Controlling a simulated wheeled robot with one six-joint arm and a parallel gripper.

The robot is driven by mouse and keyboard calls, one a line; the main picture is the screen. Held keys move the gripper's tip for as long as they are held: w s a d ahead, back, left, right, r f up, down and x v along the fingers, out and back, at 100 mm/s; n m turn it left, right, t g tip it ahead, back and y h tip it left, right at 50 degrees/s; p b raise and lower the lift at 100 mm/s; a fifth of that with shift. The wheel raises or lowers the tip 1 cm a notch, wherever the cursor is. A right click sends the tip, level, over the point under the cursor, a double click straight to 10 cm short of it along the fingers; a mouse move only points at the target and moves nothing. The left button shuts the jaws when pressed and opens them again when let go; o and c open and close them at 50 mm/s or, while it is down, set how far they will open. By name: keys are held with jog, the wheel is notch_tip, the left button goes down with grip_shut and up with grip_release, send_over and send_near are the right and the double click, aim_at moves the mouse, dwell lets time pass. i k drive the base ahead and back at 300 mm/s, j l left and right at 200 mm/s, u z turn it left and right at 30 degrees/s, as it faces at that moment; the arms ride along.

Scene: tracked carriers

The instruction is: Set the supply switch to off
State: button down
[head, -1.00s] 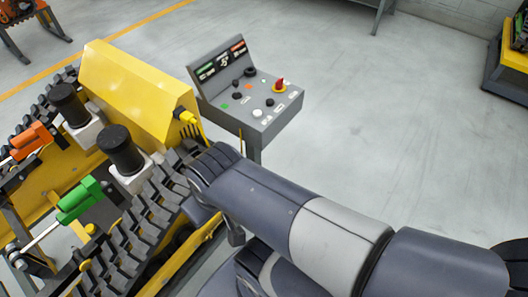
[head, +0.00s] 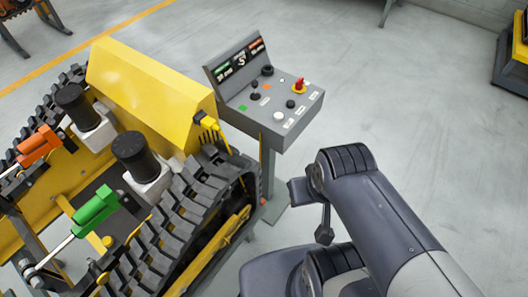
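A grey control console (head: 262,125) stands on a post beside the yellow tracked carrier. On its sloping top is a red handle on a yellow base (head: 299,87), which looks like a rotary supply switch; its labels are too small to read and its setting cannot be told. Several black knobs (head: 290,104), a white button (head: 278,116) and a green square (head: 242,107) share the panel. My arm reaches in from the lower right, its bend to the right of and below the console, apart from it. My gripper's fingers cannot be made out.
The yellow carrier (head: 150,90) with black tracks (head: 185,215), a green cylinder (head: 95,210) and an orange cylinder (head: 38,147) fills the left, close against the console. A yellow plug (head: 209,122) juts out towards the console. Floor (head: 420,120) to the right is clear.

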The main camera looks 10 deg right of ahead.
aim_at(299, 87)
jog(key=i+l+u, duration=0.1)
jog(key=i+l, duration=0.35)
jog(key=l, duration=0.3)
jog(key=i+l+u, duration=0.15)
jog(key=l, duration=0.25)
jog(key=i, duration=0.1)
